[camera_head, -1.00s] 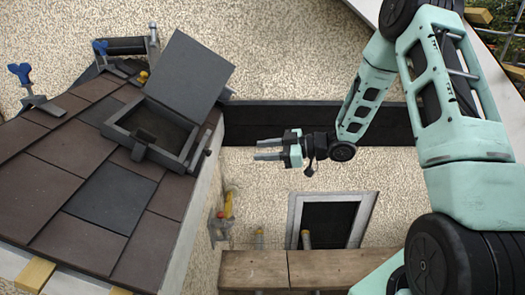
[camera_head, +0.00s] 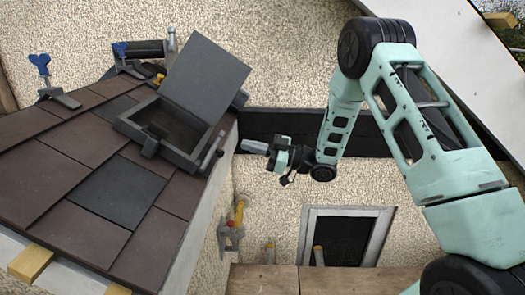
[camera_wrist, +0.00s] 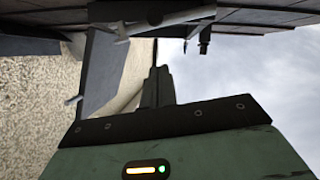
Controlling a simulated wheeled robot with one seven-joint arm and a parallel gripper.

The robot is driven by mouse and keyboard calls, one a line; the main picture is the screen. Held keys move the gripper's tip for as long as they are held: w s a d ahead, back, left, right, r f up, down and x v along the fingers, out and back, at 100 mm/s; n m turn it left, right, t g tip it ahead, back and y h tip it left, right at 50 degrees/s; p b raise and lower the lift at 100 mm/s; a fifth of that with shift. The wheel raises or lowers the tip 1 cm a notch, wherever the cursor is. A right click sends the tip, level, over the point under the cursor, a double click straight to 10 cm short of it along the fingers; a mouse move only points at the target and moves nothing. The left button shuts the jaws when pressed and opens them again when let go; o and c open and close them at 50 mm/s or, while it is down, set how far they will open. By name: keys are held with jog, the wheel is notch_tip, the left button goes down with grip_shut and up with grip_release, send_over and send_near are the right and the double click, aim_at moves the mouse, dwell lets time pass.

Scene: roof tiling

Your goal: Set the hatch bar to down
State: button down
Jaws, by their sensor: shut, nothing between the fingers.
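The hatch (camera_head: 160,132) is a dark grey frame set in the roof, its flat lid (camera_head: 205,80) raised and leaning back. A short dark bar (camera_head: 211,157), which looks like the hatch bar, runs along the outer right side of the frame with a small knob at its end. My gripper (camera_head: 243,146) is just right of that bar, with a small gap, pointing left and shut with nothing held. In the wrist view, my closed fingers (camera_wrist: 155,75) point up towards dark roof parts; which part is the bar is unclear there.
Brown tiles (camera_head: 55,185) cover the roof slope around the hatch. Blue-handled clamps (camera_head: 42,70) stand at its upper edge. A dark beam (camera_head: 290,122) crosses the wall behind my gripper. A framed window (camera_head: 345,235) and wooden planks (camera_head: 262,280) lie below, right of the roof's edge.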

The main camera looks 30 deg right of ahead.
aim_at(216, 147)
jog(key=w+a+f, duration=0.1)
jog(key=w+a, duration=0.3)
jog(key=a, duration=0.1)
jog(key=shift+w+a+f, duration=0.15)
jog(key=shift+w+a, duration=0.2)
jog(key=shift+w+f+g, duration=0.3)
jog(key=shift+w+f, duration=0.05)
jog(key=shift+f, duration=0.05)
jog(key=shift+w+a+f+m+b, duration=0.15)
jog(key=shift+w+f+b, duration=0.05)
jog(key=shift+f+b, duration=0.15)
jog(key=shift+w+a+f+m+b, duration=0.1)
jog(key=shift+w+f+m+b, duration=0.05)
jog(key=shift+w+f+b, duration=0.15)
jog(key=shift+s, duration=0.1)
jog(key=shift+r, duration=0.15)
